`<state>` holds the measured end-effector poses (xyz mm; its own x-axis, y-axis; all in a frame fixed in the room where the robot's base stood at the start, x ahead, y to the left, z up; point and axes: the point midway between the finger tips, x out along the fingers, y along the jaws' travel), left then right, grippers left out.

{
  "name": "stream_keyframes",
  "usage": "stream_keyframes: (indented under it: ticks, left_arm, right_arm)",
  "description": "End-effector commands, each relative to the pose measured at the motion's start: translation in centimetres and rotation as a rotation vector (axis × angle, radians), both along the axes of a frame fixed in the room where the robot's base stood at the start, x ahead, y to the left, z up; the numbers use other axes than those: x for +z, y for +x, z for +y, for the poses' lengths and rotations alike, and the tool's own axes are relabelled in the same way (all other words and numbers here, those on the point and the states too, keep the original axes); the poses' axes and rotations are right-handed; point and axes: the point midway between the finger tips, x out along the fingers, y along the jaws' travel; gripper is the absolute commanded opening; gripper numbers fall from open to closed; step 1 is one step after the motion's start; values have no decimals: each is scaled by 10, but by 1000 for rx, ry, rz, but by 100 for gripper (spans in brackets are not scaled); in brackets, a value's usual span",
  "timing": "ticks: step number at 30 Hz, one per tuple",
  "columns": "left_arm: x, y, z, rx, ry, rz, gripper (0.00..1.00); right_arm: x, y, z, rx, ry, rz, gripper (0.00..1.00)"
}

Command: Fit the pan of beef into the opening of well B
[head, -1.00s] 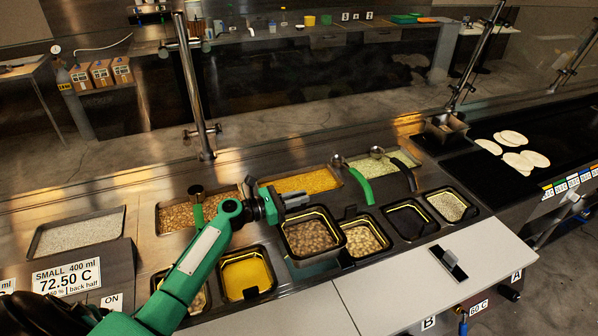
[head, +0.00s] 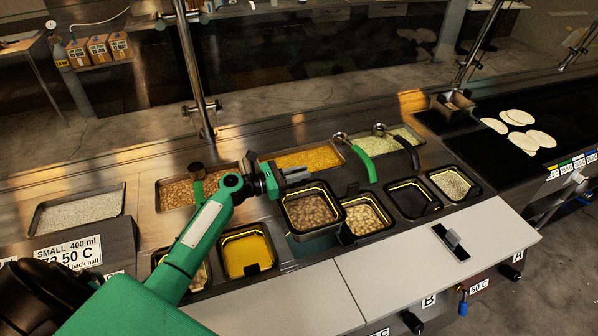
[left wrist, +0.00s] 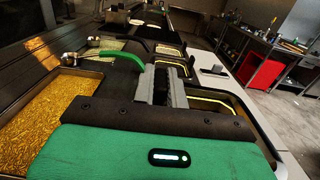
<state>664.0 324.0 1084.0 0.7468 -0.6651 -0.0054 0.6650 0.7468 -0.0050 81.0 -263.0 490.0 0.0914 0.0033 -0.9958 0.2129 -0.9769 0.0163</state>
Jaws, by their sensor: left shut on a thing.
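The pan of beef (head: 310,211), a dark square pan with a yellow line inside its rim and brown chunks in it, is in the head view's middle. My left gripper (head: 297,174) is shut on its far rim. The pan looks slightly raised, with a teal strip of an opening (head: 318,247) showing below its near side. Whether it touches the opening's edges I cannot tell. In the left wrist view the left gripper's fingers (left wrist: 163,88) hide much of the pan. A "B" label (head: 428,301) is on the counter front. My right gripper is not in view.
A pan of pale chunks (head: 365,216) sits close on the right, then a dark empty-looking pan (head: 414,199) and a pan of pale grains (head: 453,185). A yellow-bottomed pan (head: 246,252) is on the left. Ladles with a green (head: 364,164) and a black handle stand behind.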

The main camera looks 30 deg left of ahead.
Motion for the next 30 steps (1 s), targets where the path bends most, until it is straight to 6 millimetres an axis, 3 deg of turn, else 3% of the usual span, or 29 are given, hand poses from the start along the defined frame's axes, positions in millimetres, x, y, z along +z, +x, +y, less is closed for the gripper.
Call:
stream_keyframes:
  ticks: [12,30]
  left_arm:
    - [-39,0,0,0,-1,-1,0]
    - [-51,0,0,-1,-2,-1,0]
  right_arm:
    - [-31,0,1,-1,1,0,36]
    - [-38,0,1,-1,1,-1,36]
